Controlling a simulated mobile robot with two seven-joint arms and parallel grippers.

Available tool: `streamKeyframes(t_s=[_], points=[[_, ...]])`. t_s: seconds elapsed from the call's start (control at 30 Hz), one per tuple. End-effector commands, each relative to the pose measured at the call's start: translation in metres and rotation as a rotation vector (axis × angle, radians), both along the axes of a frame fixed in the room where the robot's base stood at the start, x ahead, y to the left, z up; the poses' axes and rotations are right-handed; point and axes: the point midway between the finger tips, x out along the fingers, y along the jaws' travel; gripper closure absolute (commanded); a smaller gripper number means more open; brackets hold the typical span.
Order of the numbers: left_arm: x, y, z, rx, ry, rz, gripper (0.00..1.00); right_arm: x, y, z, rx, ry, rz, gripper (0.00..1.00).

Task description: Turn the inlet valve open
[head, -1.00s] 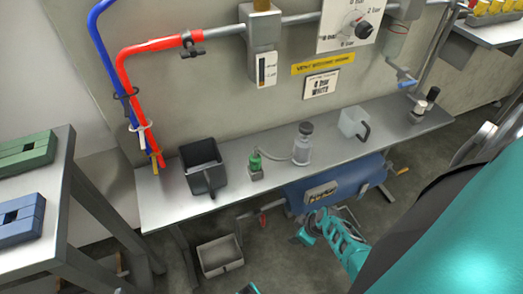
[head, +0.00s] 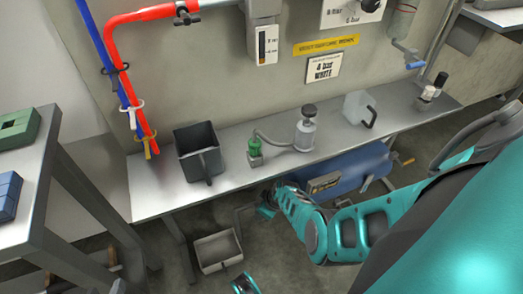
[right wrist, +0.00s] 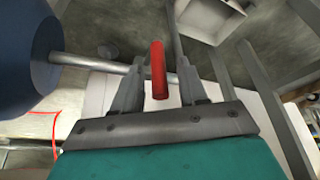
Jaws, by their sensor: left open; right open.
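A red lever (right wrist: 158,70) sits on a thin grey pipe (right wrist: 85,62) that runs out of the blue tank (right wrist: 22,55); I take it for the inlet valve. In the right wrist view my right gripper (right wrist: 161,88) is open, with the lever between its fingers. I cannot tell whether they touch it. In the head view my right gripper (head: 268,203) is at the left end of the blue tank (head: 352,172), under the bench, and the lever is hidden behind it. My left gripper (head: 245,284) is open and empty at the bottom edge, only partly in view.
The bench (head: 225,192) above carries a black bin (head: 199,152), a green-capped fitting (head: 254,150), a grey bottle (head: 305,130) and a clear jug (head: 357,108). A grey bin (head: 218,250) stands on the floor, left of my right gripper. Red piping (head: 110,50) runs along the wall.

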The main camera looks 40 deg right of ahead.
Motion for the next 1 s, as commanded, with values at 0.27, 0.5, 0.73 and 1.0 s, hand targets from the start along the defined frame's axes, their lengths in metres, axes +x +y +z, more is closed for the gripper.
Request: streamKeyframes(t_s=[0.27,0.5,0.73,1.0], points=[[0.0019,-0.0077,-0.0022,-0.016,-0.003,-0.009,0.57,0.0049,0.0016,-0.0132,0.000,0.000,0.001,0.58],[0.0033,-0.0068,-0.0006,-0.015,-0.006,-0.008,0.57,0.0048,0.0015,-0.0127,-0.001,0.000,0.001,0.58],[0.0037,-0.0057,-0.0007,-0.014,-0.008,-0.005,0.57,0.0046,0.0016,-0.0128,0.000,0.000,0.000,0.78],[0.0036,-0.0049,-0.0011,-0.012,-0.008,-0.005,0.57,0.0045,0.0017,-0.0129,0.000,0.000,0.000,1.00]])
